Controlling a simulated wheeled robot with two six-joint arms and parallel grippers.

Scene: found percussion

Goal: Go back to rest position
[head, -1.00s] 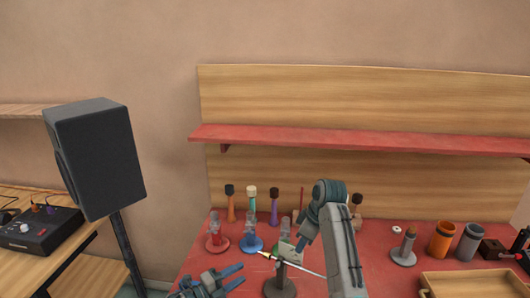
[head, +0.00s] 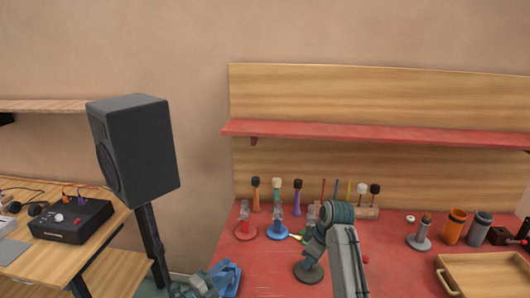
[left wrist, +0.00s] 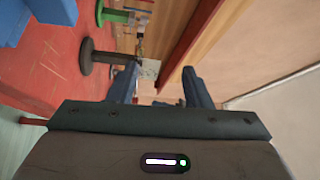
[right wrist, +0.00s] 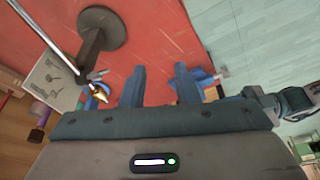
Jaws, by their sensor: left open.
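My left gripper (head: 222,278) is at the bottom of the head view, by the table's left front corner. Its two blue fingers show apart in the left wrist view (left wrist: 160,88), with nothing between them. My right gripper (right wrist: 158,80) is open and empty over the red table (right wrist: 160,25) in the right wrist view. In the head view my right arm's own links hide it. A dark round-based stand (right wrist: 100,30) carrying a thin rod is close to it. The stand (head: 308,270) is partly hidden by my arm in the head view.
Red (head: 246,230) and blue (head: 277,231) stands and several mallets are at the table's back left. Orange (head: 454,226) and grey (head: 480,229) cups and a wooden tray (head: 485,272) are right. A speaker (head: 135,150) stands left. A red shelf (head: 380,134) hangs above.

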